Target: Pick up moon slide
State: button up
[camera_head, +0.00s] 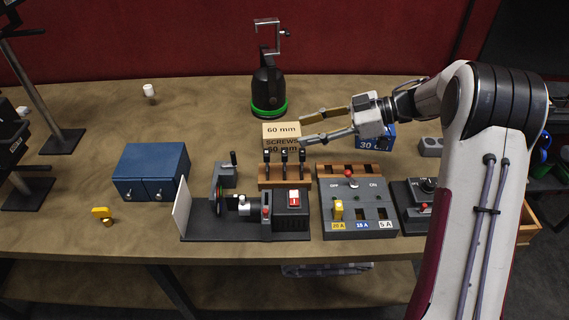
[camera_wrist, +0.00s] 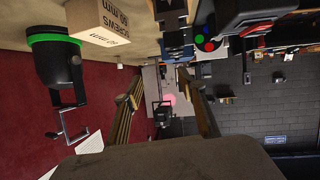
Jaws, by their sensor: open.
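A wooden rack (camera_head: 264,184) holds several upright dark slides (camera_head: 285,156) with black handles, near the table's middle. Their pictures are too small to tell which one is the moon slide. A projector-like device (camera_head: 291,222) with a lens and a white screen (camera_head: 181,219) stands in front of the rack. My gripper (camera_head: 302,130) is open and empty, up above the table behind and right of the rack, pointing left. In the wrist view its two fingers (camera_wrist: 162,84) are spread with nothing between them.
A black-and-green stand (camera_head: 268,88) is at the back. A switch panel (camera_head: 357,208) is to the right, a blue cabinet (camera_head: 152,171) to the left. The back left of the table is mostly clear.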

aim_at(284, 152)
jog(key=shift+s+d+f+g, duration=0.2)
jog(key=shift+s+f+g, duration=0.2)
jog(key=shift+s+f, duration=0.15)
jog(key=shift+s+d+f+g, duration=0.15)
jog(key=shift+s+f+g, duration=0.25)
jog(key=shift+s+f, duration=0.1)
jog(key=shift+a, duration=0.15)
jog(key=shift+x, duration=1.2)
jog(key=shift+f, duration=0.1)
jog(key=shift+x, duration=2.55)
jog(key=shift+s+f, duration=0.15)
grip_shut()
